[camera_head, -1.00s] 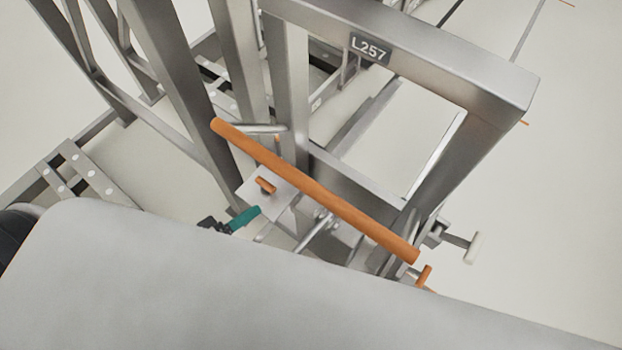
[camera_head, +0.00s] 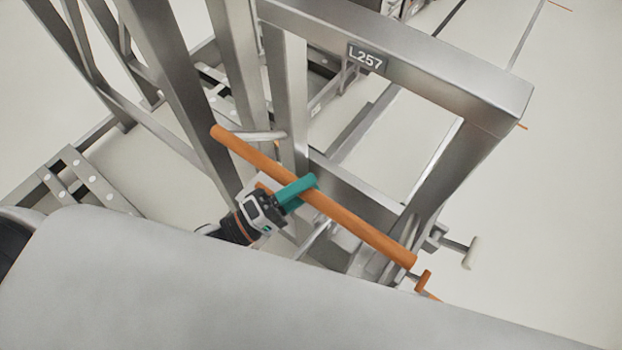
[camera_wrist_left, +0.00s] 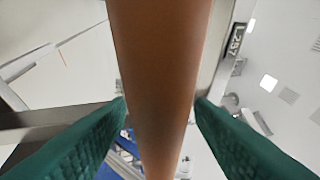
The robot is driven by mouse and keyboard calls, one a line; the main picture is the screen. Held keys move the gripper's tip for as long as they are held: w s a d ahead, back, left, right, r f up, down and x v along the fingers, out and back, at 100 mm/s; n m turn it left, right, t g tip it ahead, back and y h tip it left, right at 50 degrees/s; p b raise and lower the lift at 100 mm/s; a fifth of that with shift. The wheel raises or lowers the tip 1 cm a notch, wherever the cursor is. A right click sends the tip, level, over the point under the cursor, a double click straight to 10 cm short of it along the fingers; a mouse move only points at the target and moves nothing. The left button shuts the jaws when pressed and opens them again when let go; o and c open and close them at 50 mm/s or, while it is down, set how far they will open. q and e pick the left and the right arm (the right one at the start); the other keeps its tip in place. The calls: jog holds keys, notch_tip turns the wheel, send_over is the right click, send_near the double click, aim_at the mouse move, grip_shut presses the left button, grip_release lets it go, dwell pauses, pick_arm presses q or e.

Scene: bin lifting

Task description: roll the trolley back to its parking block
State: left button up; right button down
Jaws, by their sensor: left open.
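The trolley is a grey metal frame (camera_head: 420,65) with a plate reading L257 (camera_head: 366,57). An orange handle bar (camera_head: 365,226) slants across its near side in the head view. My left gripper (camera_head: 300,187) is at the bar, its teal fingers around the bar's middle part. In the left wrist view the orange bar (camera_wrist_left: 160,70) runs between the two teal fingers (camera_wrist_left: 160,108), which are open on either side of it. I cannot tell whether a finger touches the bar. My right gripper is out of view. No parking block can be made out.
A small orange lever (camera_head: 423,280) and a pale-ended peg (camera_head: 472,254) stick out near the bar's lower right end. More metal framework with a perforated bracket (camera_head: 88,180) stands at the left. The pale floor at the right (camera_head: 560,200) is clear.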

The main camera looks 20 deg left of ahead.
pick_arm(q)
jog(key=shift+x, duration=0.9)
jog(key=shift+c, duration=0.4)
grip_shut()
